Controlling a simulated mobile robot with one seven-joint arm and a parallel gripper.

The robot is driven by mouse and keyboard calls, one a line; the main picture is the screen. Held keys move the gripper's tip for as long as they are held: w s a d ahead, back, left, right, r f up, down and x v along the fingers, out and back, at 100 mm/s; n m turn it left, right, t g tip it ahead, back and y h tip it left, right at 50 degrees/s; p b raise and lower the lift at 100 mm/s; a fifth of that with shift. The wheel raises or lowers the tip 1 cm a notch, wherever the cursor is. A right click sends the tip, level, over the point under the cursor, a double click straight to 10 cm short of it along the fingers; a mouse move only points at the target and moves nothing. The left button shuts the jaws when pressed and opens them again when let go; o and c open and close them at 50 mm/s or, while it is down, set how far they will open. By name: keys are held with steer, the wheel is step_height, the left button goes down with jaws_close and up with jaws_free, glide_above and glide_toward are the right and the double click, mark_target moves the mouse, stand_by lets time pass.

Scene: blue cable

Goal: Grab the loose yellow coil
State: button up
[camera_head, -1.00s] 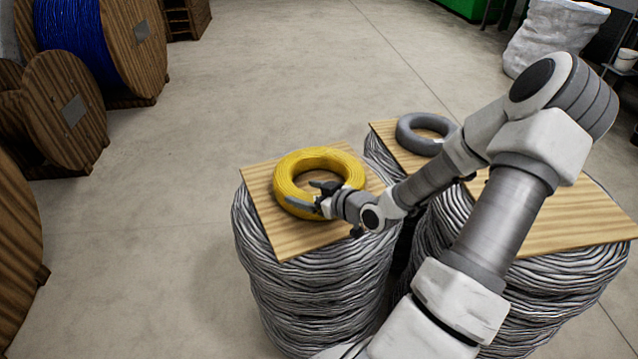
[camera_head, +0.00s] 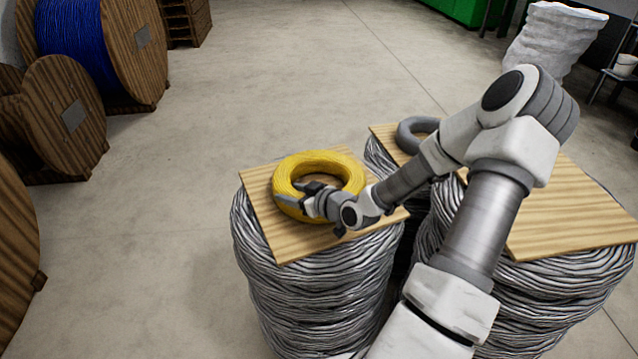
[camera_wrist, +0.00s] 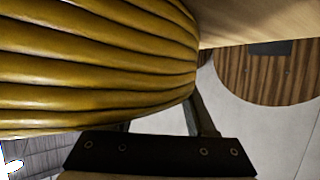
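The yellow coil (camera_head: 330,160) lies flat on a wooden board (camera_head: 300,242) on top of a stack of grey cable. My gripper (camera_head: 296,195) is at the coil's near left side, with its fingers apart over the ring. In the wrist view the yellow coil (camera_wrist: 90,60) fills the upper left, very close to the gripper. One finger shows beside the coil's right edge in that view; the other is mostly hidden by the coil. I cannot tell whether the fingers touch it.
Wooden cable reels (camera_head: 60,115) stand at the left, one with blue cable (camera_head: 75,40). A white sack (camera_head: 550,45) stands at the back right. The floor between is clear.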

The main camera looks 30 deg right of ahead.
steer(key=shift+s+a+f, duration=0.15)
steer(key=shift+f, duration=0.05)
jaws_close()
steer(key=shift+r, duration=0.1)
